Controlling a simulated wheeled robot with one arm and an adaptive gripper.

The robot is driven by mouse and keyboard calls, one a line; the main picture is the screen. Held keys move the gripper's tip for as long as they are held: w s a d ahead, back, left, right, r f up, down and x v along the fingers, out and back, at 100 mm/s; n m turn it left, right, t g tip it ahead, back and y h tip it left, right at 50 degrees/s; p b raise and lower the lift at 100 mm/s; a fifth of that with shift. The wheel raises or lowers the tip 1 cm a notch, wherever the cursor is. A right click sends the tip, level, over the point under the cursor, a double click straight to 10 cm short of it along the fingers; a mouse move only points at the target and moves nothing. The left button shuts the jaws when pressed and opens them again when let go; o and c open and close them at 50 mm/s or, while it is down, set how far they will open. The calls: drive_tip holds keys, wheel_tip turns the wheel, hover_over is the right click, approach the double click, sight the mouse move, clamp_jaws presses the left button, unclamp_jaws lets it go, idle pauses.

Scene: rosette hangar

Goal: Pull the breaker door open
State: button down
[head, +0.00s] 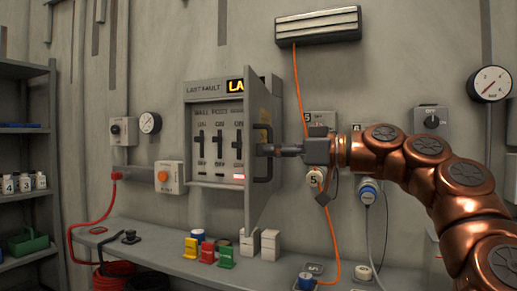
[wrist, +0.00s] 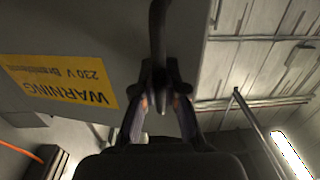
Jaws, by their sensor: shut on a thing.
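The grey breaker box (head: 215,135) on the wall shows its row of black switches. Its door (head: 256,185) stands open, swung out from the box on the right side and seen nearly edge-on. A dark bar handle (head: 263,178) is on the door's outer face. My gripper (head: 268,150) reaches in from the right and is shut on the handle. In the wrist view my gripper (wrist: 162,95) has its fingers around the dark handle (wrist: 158,35), beside the door's face (wrist: 110,40) with a yellow warning label (wrist: 60,85).
A shelf (head: 140,237) below the box holds coloured blocks (head: 224,254) and white blocks (head: 269,245). An orange cable (head: 299,90) hangs from a wall unit (head: 318,25) behind my arm. An orange-button box (head: 168,177) is left of the breaker box.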

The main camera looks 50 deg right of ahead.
drive_tip(key=shift+s+d+r+y, duration=0.25)
drive_tip(key=shift+s+d+y, duration=0.05)
drive_tip(key=shift+s+d, duration=0.3)
drive_tip(key=shift+n, duration=0.3)
drive_tip(key=c, duration=1.2)
unclamp_jaws()
drive_tip(key=shift+f, duration=0.1)
drive_tip(key=v, duration=1.2)
